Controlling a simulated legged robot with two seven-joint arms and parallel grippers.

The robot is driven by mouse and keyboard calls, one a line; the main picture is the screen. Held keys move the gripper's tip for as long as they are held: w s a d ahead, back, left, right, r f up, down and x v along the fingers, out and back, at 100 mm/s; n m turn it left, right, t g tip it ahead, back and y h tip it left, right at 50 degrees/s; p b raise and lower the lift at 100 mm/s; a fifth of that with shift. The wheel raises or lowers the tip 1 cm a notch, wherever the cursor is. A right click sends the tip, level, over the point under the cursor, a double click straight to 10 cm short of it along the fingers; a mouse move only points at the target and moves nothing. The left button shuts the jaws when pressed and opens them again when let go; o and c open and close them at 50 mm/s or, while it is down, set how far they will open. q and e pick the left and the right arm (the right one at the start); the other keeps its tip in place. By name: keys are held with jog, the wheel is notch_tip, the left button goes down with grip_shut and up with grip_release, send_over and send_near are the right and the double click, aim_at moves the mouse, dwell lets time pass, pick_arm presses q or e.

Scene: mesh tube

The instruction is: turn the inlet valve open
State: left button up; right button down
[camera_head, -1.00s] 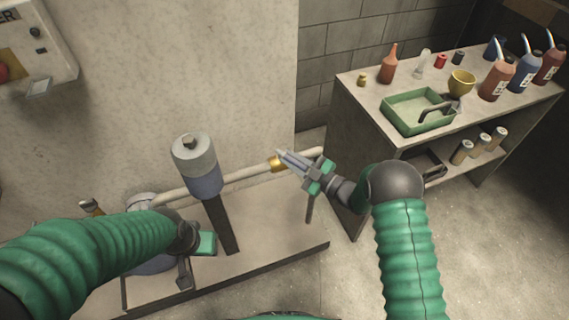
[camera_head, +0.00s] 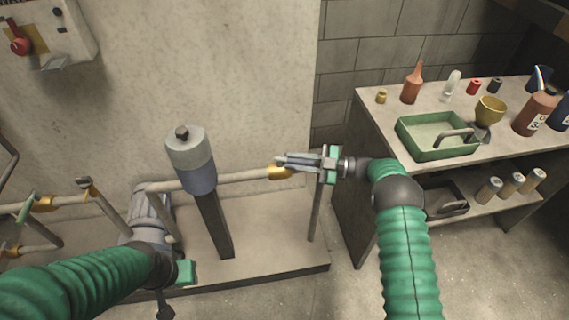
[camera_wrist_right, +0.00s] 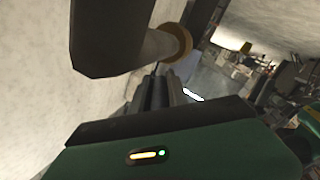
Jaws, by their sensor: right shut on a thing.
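The inlet valve appears to be the brass fitting (camera_head: 279,172) on the pale pipe's right part; no label is readable. In the right wrist view the fingers (camera_wrist_right: 156,90) sit close together just below the ring. My left gripper (camera_head: 170,285) hangs low near the pump; its jaws are not clear.
A grey cylinder on a post (camera_head: 192,160) stands between the arms. A pump (camera_head: 147,220) and more brass valves (camera_head: 42,203) are at left. A control box (camera_head: 45,35) with a red knob is on the wall. A bench (camera_head: 385,105) with a green tray (camera_head: 405,125) stands right.

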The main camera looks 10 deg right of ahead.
jog(key=shift+f+g, duration=0.15)
jog(key=shift+g, duration=0.15)
jog(key=c, duration=1.3)
grip_release()
jog(key=shift+c, duration=0.2)
jog(key=shift+o, duration=0.2)
